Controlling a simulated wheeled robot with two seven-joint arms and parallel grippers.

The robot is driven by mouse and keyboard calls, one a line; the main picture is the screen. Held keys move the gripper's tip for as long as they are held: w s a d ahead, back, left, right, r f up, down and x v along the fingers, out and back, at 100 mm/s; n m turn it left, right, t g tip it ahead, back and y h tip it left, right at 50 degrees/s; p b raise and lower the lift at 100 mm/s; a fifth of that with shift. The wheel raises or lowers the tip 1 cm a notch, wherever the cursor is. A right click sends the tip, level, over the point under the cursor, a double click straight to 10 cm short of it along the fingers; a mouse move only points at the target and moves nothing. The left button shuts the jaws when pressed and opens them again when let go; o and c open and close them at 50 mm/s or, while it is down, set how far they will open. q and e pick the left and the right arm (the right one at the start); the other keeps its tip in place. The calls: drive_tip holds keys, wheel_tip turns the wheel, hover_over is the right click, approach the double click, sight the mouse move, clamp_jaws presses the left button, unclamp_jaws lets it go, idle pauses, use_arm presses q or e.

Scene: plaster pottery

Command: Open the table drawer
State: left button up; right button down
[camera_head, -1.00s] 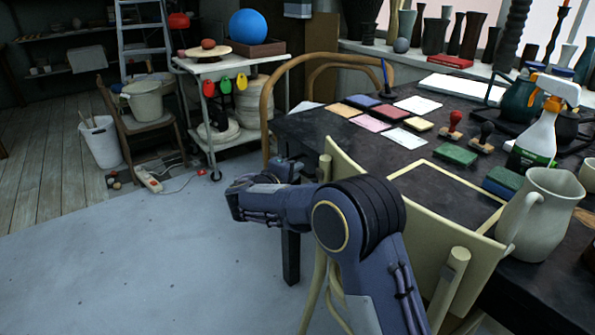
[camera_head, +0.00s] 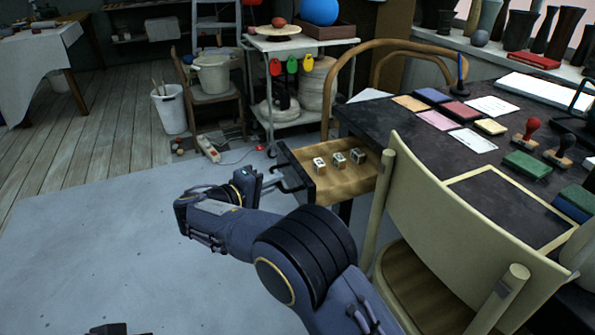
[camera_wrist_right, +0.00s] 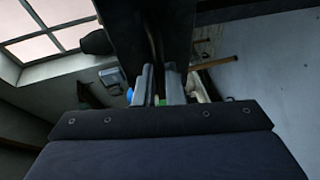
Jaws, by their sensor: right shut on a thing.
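The table drawer (camera_head: 345,180) is pulled out from the left side of the dark table (camera_head: 400,145), beside the chair. Its inside is pale wood, with a dark front panel. Three small pale blocks with dark marks (camera_head: 339,160) stand in it. My right gripper (camera_head: 280,184) is at the handle on the drawer's front and is shut on it. In the right wrist view the two fingers (camera_wrist_right: 160,85) reach toward the dark front, and the grip itself is hard to see. A dark piece at the bottom edge of the head view may belong to my left arm; its fingers do not show.
A cream chair (camera_head: 440,190) stands close to the right of the drawer and my right arm. A white trolley (camera_head: 300,45) with pots is behind. A power strip (camera_head: 208,148) lies on the floor. The grey floor at left is clear.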

drive_tip(key=shift+s+a+p, duration=0.2)
drive_tip(key=shift+s+a, duration=0.15)
drive_tip(key=shift+a, duration=0.55)
drive_tip(key=shift+s+a+p, duration=0.15)
drive_tip(key=shift+s+a, duration=0.2)
drive_tip(key=shift+a, duration=0.55)
drive_tip(key=c, duration=1.5)
unclamp_jaws()
drive_tip(key=p+v, duration=0.2)
drive_tip(key=v, duration=0.5)
drive_tip(key=shift+s+a+r, duration=0.1)
drive_tip(key=shift+s+a, duration=0.15)
drive_tip(key=shift+a, duration=0.05)
